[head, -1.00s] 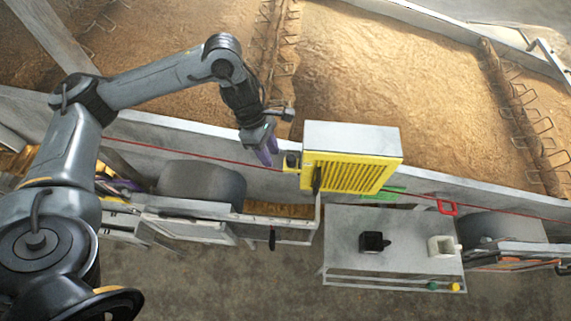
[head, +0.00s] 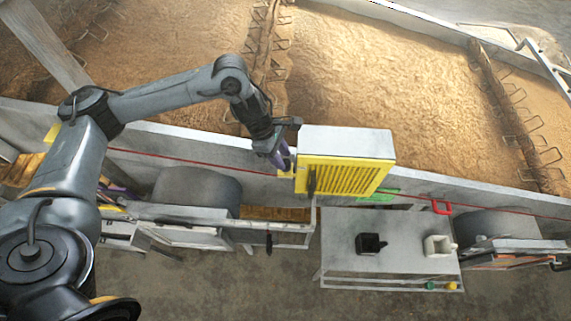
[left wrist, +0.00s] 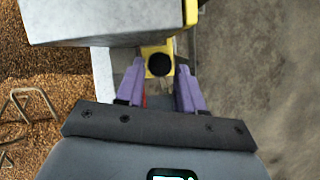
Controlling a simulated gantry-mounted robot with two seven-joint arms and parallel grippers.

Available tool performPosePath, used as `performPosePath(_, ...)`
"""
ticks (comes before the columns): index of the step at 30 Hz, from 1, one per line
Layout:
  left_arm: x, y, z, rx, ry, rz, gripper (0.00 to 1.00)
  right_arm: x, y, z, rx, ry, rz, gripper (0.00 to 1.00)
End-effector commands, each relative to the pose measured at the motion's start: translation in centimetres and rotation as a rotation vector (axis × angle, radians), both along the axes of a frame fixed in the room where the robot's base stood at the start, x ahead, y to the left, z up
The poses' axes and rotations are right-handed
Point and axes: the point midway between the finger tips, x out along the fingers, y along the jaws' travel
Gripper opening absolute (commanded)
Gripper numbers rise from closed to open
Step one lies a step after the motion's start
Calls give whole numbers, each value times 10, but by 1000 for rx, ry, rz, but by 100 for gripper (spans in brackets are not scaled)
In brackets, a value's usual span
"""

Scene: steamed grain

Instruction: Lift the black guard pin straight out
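The black guard pin (left wrist: 159,64) shows in the left wrist view as a round black head on a yellow bracket (left wrist: 152,49). My left gripper (left wrist: 160,88) has its two purple fingers apart, one on each side of the line to the pin, with nothing between them that I can see held. In the head view my left gripper (head: 282,160) is at the left end of the yellow slatted guard (head: 345,177), and it hides the pin there. Whether the fingers touch the pin, I cannot tell. My right gripper is not in view.
The grey box (head: 346,141) behind the yellow guard stands close to the left gripper. A grey table (head: 340,228) with a black container (head: 370,244) and a white container (head: 438,246) stands in front. A red cord (head: 200,162) runs along the grain bed's wall.

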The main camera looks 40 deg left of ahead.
Motion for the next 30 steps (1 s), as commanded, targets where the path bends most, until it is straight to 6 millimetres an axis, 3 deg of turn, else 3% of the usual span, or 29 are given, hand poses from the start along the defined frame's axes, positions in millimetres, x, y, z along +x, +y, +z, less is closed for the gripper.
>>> performPosePath(2,1,-6,-6,-1,4,0,37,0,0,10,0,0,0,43)
performPosePath(7,4,-11,-24,-1,2,0,37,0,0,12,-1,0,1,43)
performPosePath(16,5,-12,-28,0,0,1,37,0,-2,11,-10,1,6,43)
performPosePath(24,5,-12,-28,0,0,1,1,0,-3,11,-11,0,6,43)
performPosePath(30,5,-11,-27,0,0,1,0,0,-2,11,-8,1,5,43)
